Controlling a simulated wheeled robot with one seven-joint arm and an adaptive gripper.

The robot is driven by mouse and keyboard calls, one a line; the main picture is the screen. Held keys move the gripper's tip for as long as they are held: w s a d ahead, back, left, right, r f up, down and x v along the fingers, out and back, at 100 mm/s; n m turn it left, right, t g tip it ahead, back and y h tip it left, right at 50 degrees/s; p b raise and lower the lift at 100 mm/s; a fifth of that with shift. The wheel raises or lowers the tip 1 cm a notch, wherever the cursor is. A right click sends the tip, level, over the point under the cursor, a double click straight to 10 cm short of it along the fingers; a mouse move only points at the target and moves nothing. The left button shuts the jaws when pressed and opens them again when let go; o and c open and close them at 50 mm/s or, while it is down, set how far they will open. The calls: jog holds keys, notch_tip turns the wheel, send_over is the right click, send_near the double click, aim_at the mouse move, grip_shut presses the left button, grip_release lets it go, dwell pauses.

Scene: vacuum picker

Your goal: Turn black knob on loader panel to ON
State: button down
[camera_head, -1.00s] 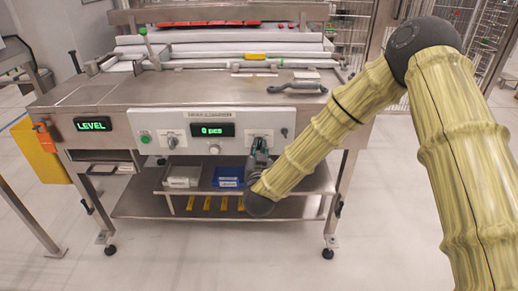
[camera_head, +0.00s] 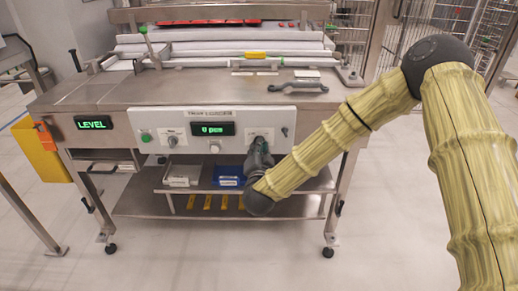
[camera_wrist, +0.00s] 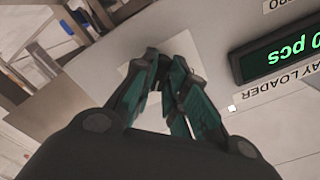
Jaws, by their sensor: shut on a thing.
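The loader panel (camera_head: 190,125) is a pale plate on the front of the steel machine. It carries a green display (camera_head: 211,129); the display (camera_wrist: 276,54) also shows upside down in the wrist view. My gripper (camera_head: 259,142) is at the right part of this panel, with its fingers shut on the black knob there.
A grey selector knob (camera_head: 172,141) and a green button (camera_head: 146,138) are at the panel's left. A small switch (camera_head: 284,131) sits right of my gripper. Below, a shelf holds a blue bin (camera_head: 228,174) and a white bin (camera_head: 181,176).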

dwell(0.4)
jog(key=c, duration=1.4)
grip_release()
jog(key=shift+c, duration=0.2)
jog(key=shift+s, duration=0.1)
jog(key=s, duration=1.1)
jog(key=shift+s, duration=0.4)
jog(key=shift+f, duration=0.1)
